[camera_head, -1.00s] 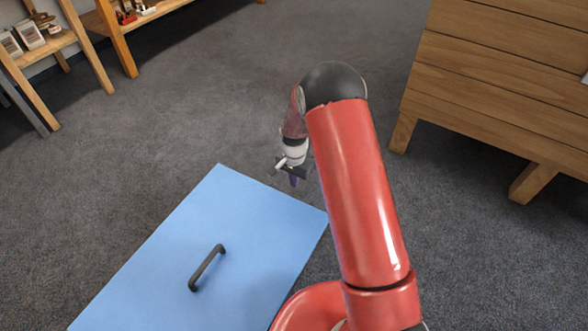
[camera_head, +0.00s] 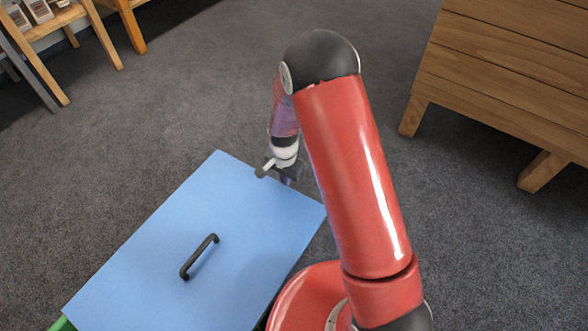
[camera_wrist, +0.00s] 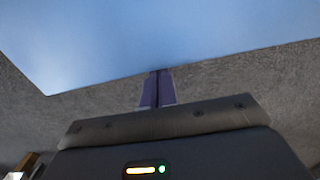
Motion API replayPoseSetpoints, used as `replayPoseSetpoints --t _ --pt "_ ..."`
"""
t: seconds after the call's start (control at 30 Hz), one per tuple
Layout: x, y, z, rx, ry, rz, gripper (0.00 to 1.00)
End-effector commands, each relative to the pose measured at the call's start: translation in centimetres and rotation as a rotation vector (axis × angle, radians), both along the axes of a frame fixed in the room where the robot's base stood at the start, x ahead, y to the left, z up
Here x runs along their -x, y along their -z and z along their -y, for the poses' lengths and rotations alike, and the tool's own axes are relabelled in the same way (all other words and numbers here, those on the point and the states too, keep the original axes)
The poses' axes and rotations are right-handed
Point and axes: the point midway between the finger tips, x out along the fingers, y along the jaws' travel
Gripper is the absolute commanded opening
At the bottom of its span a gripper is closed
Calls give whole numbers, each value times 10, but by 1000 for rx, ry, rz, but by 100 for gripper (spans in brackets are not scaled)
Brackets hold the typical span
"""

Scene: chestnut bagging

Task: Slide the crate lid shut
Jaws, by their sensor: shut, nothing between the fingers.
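The crate lid (camera_head: 245,210) is a flat light-blue panel with a black bar handle (camera_head: 199,257) on top. It covers most of the crate, and a bit of the green crate (camera_head: 62,324) shows at the lower left. My gripper (camera_head: 287,181) is at the lid's far edge, near its upper right part. In the wrist view, the two purple fingers (camera_wrist: 157,88) are together and empty, with their tips at the edge of the blue lid (camera_wrist: 150,35). I cannot tell for sure whether they touch it. My red arm hides part of the lid's right side.
A wooden plank cabinet (camera_head: 510,70) on legs stands at the right. Wooden shelves (camera_head: 60,22) with small goods stand at the upper left. The grey carpet (camera_head: 200,90) beyond the lid is clear.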

Motion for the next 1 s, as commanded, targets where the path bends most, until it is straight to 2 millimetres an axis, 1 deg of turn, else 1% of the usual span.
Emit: replayPoseSetpoints --t 0.03,0.4,0.5,0.6,0.7,0.77,1.0 --pt "15 1 -12 0 -9 -1 0" --pt "103 -1 -80 1 -9 -2 0" --pt "126 -1 -97 1 -9 -2 0" --pt "143 -1 -110 0 -6 -1 0" --pt "155 -1 -119 1 -3 -2 0" --pt "159 0 -121 1 -2 -2 0" --pt "160 0 -123 1 0 -1 0"
